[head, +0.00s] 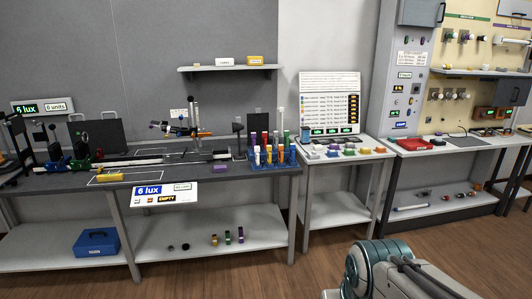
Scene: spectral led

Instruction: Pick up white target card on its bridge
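I cannot make out the white target card on its bridge with certainty. A small white panel (178,114) stands upright behind the dark bench, beside a stand (195,118) with a horizontal arm. A long dark rail (165,161) with mounts runs along the bench top, and parts on it are too small to tell. My gripper is not in view; only a teal and grey link of my arm shows at the bottom right, well in front of the benches.
The dark bench (60,183) fills the left. A rack of coloured tubes (272,155) stands at its right end. A white side table (345,160) with coloured blocks and a wall shelf (230,69) are beyond. A blue box (97,241) sits below. Wooden floor in front is clear.

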